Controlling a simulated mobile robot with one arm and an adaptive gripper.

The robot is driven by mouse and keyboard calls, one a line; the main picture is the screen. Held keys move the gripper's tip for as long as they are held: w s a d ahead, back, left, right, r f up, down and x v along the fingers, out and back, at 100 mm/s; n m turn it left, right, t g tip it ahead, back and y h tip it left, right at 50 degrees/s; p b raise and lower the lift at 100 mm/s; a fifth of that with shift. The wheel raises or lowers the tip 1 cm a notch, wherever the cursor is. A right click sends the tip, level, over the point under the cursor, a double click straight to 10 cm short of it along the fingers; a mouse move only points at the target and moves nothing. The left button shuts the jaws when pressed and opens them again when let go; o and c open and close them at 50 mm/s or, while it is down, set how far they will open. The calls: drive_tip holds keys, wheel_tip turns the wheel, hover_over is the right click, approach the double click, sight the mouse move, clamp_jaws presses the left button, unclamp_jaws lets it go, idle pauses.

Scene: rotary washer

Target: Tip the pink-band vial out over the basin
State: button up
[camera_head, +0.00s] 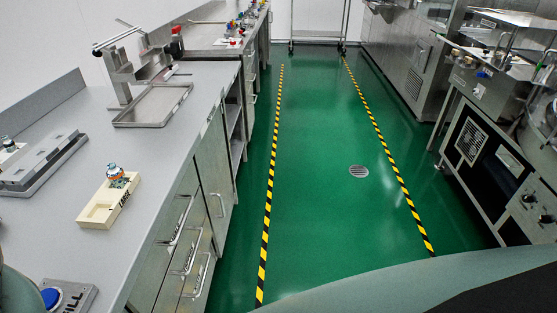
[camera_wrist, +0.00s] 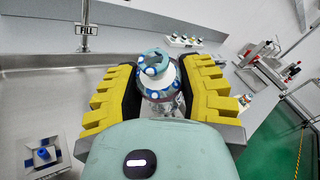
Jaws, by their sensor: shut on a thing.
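In the wrist view, my gripper (camera_wrist: 160,95) has yellow-backed fingers with black pads. It is shut on a vial (camera_wrist: 158,72) that stands between the pads with its top facing up the picture. The vial shows a teal top and a blue-and-white dotted part; its lower body is mostly hidden and I see no pink band. A grey metal basin-like surface (camera_wrist: 40,105) lies to the left of the gripper; I cannot tell its full shape. My gripper is not visible in the head view.
A blue button (camera_wrist: 42,153) is at lower left. In the head view, a cream tray (camera_head: 97,212) holds another capped vial (camera_head: 116,174) on the counter. The green floor (camera_head: 320,190) is clear.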

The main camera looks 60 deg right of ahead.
drive_tip(key=shift+r+m+g+p, duration=0.4)
drive_tip(key=shift+m+g+p, duration=0.1)
drive_tip(key=shift+m, duration=0.2)
drive_tip(key=shift+r+m+g+y+p, duration=0.25)
drive_tip(key=shift+m+g+y+p, duration=0.15)
drive_tip(key=shift+m+g+p, duration=0.4)
drive_tip(key=shift+m+y+p, duration=0.3)
drive_tip(key=shift+m+p, duration=0.1)
drive_tip(key=shift+m, duration=0.2)
drive_tip(key=shift+f+m+g+y, duration=0.15)
drive_tip(key=shift+m+g+y, duration=0.2)
drive_tip(key=shift+g, duration=0.25)
drive_tip(key=shift+w, duration=0.1)
